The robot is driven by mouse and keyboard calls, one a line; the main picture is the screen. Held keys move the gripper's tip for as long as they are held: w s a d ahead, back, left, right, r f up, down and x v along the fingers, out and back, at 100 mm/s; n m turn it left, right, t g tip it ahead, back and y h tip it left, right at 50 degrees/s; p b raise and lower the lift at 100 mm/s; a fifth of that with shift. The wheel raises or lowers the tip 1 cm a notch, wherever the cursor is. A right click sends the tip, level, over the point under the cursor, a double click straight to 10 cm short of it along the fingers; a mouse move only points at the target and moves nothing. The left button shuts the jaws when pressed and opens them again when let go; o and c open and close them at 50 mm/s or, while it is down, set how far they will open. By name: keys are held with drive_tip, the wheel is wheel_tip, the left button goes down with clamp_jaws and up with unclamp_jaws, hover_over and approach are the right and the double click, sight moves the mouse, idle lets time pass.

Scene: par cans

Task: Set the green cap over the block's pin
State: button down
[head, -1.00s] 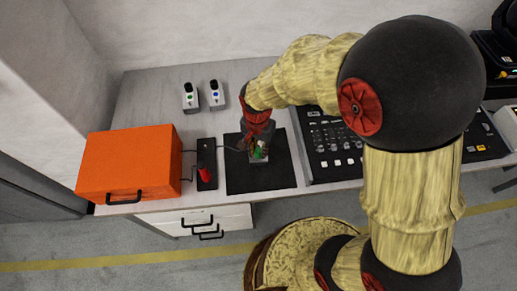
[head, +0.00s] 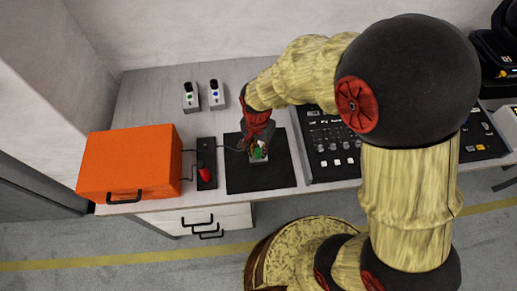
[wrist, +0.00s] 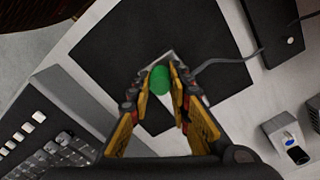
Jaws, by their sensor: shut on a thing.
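The green cap (wrist: 160,80) is between the fingertips of my gripper (wrist: 163,82), which is shut on it, in the wrist view. In the head view the green cap (head: 258,153) shows small beneath my gripper (head: 256,146), above the black mat. The grey block (wrist: 168,58) shows only as a small edge behind the cap in the wrist view. In the head view the block (head: 257,160) is at the cap's lower side. Its pin is hidden, so I cannot tell whether the cap is around it or above it.
The black mat (head: 272,179) lies on the grey table. A black strip with a red switch (head: 204,174) and an orange case (head: 130,160) are to the left. Two small boxes (head: 190,98) (head: 215,95) stand behind. A control desk (head: 330,150) is to the right.

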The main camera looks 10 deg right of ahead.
drive_tip(key=shift+f, duration=0.8)
idle(1.4)
drive_tip(key=c, duration=1.6)
unclamp_jaws()
drive_tip(key=shift+o, duration=0.2)
wheel_tip(320, 180, up, 12)
drive_tip(key=shift+n, duration=0.3)
